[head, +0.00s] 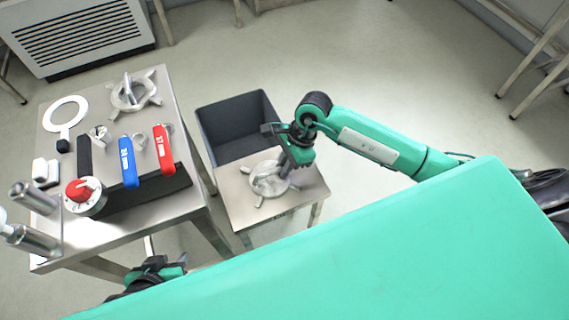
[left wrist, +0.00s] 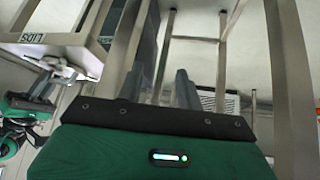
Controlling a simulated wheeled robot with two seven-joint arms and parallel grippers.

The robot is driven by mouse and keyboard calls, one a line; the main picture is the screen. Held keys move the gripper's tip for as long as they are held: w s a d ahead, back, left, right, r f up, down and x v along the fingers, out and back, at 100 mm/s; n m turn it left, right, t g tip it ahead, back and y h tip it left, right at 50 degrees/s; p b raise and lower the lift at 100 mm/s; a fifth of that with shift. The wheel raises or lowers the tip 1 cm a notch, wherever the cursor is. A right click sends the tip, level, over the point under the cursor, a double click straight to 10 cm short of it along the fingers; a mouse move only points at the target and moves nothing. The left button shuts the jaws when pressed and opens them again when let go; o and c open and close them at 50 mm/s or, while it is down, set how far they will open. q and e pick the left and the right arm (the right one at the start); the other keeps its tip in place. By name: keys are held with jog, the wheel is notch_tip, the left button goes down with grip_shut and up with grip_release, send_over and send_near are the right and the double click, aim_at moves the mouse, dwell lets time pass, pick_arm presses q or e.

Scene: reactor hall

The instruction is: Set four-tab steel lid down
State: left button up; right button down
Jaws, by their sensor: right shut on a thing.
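A grey four-tab steel lid (head: 268,181) is over the top of the small steel table (head: 237,209), flat and level. The left wrist view, which is upside down, shows the lid (left wrist: 58,66) close to the tabletop edge marked LIDS (left wrist: 50,40). I cannot tell if it touches the top. A similar steel lid (head: 134,91) lies on the larger table. My left gripper (left wrist: 161,88) is open and empty, low beside the tables.
A dark grey open crate (head: 240,125) stands behind the small table. The larger steel table (head: 185,105) at left holds a blue-handled tool (head: 128,161), a red-handled tool (head: 163,150), a red-knobbed dial (head: 84,195), a white ring (head: 65,113) and steel cylinders (head: 33,238).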

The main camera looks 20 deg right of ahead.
jog(key=c, duration=1.4)
grip_release()
jog(key=shift+c, duration=0.2)
